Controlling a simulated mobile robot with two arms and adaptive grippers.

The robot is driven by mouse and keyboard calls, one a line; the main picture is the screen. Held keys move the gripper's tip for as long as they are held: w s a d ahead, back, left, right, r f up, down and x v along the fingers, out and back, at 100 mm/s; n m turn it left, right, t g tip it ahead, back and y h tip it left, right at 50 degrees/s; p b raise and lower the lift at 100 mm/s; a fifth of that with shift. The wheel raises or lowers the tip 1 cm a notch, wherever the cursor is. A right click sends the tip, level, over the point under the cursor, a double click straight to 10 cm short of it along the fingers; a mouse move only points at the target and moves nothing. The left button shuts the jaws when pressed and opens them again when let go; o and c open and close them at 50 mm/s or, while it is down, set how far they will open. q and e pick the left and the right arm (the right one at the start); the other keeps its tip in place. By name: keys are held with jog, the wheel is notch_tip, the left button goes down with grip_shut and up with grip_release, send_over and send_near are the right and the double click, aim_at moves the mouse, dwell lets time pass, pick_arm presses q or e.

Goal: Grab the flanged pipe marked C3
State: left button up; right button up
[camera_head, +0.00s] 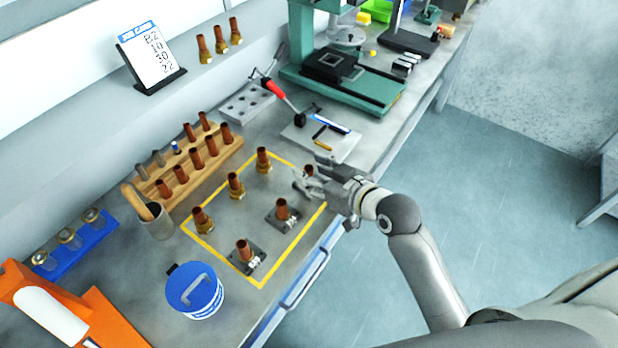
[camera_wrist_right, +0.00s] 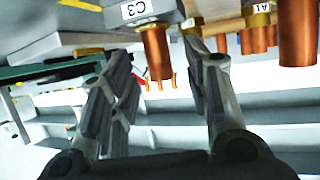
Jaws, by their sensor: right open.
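The flanged pipe marked C3 shows in the right wrist view as a copper tube (camera_wrist_right: 157,52) hanging from a grey flange with a white "C3" label, because that view is upside down. In the head view a copper pipe top (camera_head: 309,170) shows behind my right gripper, mostly hidden. My right gripper (camera_head: 304,184) is open at the right edge of the yellow-taped area. In the wrist view its two fingers (camera_wrist_right: 163,72) stand on either side of the C3 tube, with a gap; I see no contact. My left gripper is not in view.
Two pipes on dark square plates (camera_head: 283,210) (camera_head: 245,252) and several brass-based pipes (camera_head: 235,186) stand in the taped area. A wooden rack (camera_head: 188,168), cup (camera_head: 158,222) and blue-lidded tub (camera_head: 194,290) stand around.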

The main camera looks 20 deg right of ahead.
jog(key=shift+x, duration=0.95)
jog(key=shift+w+a+f, duration=0.1)
jog(key=shift+w+a, duration=0.05)
jog(key=shift+c, duration=0.6)
jog(key=c, duration=0.5)
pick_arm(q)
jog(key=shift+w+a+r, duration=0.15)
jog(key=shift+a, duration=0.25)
pick_arm(e)
grip_shut()
